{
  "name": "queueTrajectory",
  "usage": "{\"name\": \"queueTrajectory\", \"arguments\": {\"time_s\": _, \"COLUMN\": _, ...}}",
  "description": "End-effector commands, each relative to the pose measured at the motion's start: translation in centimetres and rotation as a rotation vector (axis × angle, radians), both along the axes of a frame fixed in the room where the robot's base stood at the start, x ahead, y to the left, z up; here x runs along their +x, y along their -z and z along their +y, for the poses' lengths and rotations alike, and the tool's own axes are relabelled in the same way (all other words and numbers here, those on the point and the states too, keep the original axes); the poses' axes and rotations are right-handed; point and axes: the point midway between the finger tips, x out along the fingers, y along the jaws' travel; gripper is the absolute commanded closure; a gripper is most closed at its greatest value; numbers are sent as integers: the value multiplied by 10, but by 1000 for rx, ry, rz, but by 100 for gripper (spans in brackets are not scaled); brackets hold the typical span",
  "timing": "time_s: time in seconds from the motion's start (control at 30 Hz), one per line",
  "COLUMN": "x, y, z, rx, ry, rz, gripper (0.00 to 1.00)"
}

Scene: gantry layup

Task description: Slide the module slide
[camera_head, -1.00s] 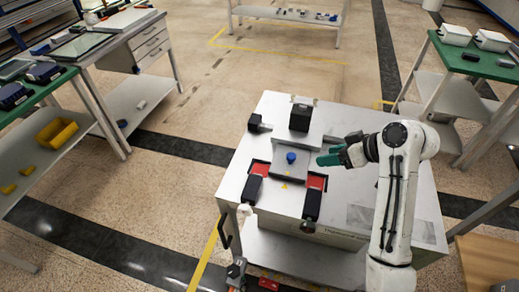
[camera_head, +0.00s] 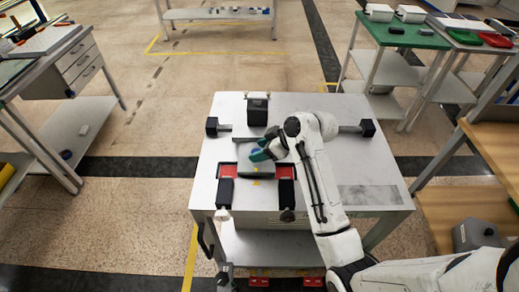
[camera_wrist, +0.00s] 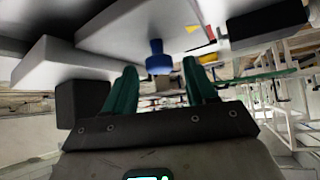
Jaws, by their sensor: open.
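The module slide is a grey plate (camera_head: 254,166) in the middle of the white table, partly hidden by my gripper. Its blue knob (camera_head: 255,151) shows just beside my green fingers. My gripper (camera_head: 262,153) is at the knob, with the arm reaching in from the right. In the wrist view, the blue knob (camera_wrist: 158,58) stands out from the pale plate (camera_wrist: 180,20). There the knob appears between the two open green fingertips (camera_wrist: 160,72), with space on both sides. I cannot tell how deep it sits between them.
A black block (camera_head: 257,112) stands behind the plate. Dark-ended bars (camera_head: 212,127) lie on both sides. Red pads and black clamps (camera_head: 225,190) flank the plate's front. The table's right front (camera_head: 368,196) is clear. A green-topped bench (camera_head: 400,33) stands behind right.

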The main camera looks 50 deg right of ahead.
Motion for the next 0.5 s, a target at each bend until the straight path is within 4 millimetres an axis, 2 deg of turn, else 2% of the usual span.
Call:
{"name": "queueTrajectory", "arguments": {"time_s": 0.4, "x": 6, "y": 7, "z": 2, "rx": 0, "ry": 0, "rz": 0, "gripper": 44}}
{"name": "queueTrajectory", "arguments": {"time_s": 0.5, "x": 6, "y": 6, "z": 2, "rx": 0, "ry": 0, "rz": 0, "gripper": 52}}
